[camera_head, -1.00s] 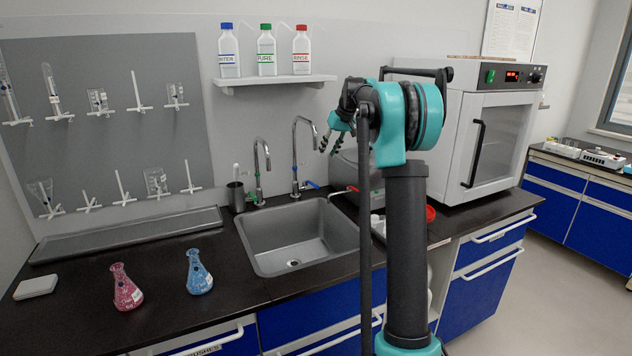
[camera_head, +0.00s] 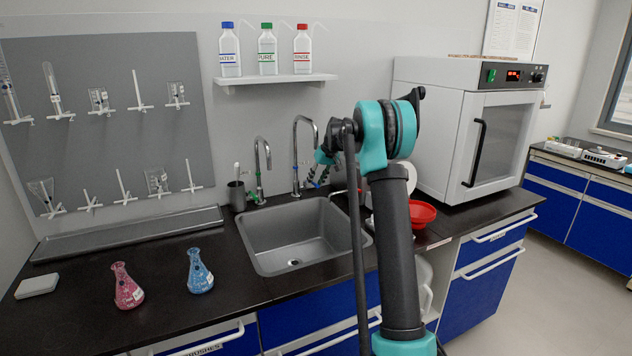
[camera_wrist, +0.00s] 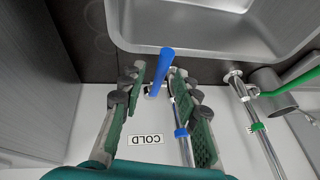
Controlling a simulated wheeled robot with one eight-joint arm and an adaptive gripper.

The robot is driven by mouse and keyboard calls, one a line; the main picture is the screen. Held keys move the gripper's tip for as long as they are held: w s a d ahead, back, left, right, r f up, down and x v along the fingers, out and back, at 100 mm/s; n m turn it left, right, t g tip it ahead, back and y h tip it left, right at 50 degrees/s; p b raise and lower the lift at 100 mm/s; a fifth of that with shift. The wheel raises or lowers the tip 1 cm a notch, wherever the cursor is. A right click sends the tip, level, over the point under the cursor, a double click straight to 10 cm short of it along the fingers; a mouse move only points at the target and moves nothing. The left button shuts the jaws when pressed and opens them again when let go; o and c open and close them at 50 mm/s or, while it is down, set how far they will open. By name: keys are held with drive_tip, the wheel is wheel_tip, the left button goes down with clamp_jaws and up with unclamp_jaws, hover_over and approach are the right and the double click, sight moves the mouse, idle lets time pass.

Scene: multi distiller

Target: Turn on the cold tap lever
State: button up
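The cold tap lever (camera_wrist: 161,68) is a blue bar in the wrist view, showing between my gripper's fingertips. It sticks out toward the sink from the base of a metal tap (camera_wrist: 184,148), beside a wall label reading COLD (camera_wrist: 146,140). My gripper (camera_wrist: 157,84) is open, with one green-padded finger on each side of the lever. A gap shows on both sides; I cannot tell the depth between fingertips and lever. In the head view my gripper (camera_head: 318,173) is low beside the tall gooseneck tap (camera_head: 295,160), and the lever is largely covered there.
The sink (camera_head: 290,240) lies in front of the taps. Another tap (camera_head: 258,170) with a green lever (camera_wrist: 295,80) stands to the left in the head view. A red bowl (camera_head: 422,214) sits to the right. A shelf (camera_head: 275,82) with bottles hangs above.

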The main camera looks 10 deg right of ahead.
clamp_jaws()
drive_tip(key=shift+w+d, duration=0.1)
idle(0.6)
drive_tip(key=w+d+n+g+y, duration=0.1)
drive_tip(key=w+d+n+g, duration=0.2)
drive_tip(key=n, duration=0.5)
drive_tip(key=shift+w+d+y, duration=0.3)
drive_tip(key=shift+w+d, duration=0.25)
drive_tip(key=shift+d, duration=0.35)
unclamp_jaws()
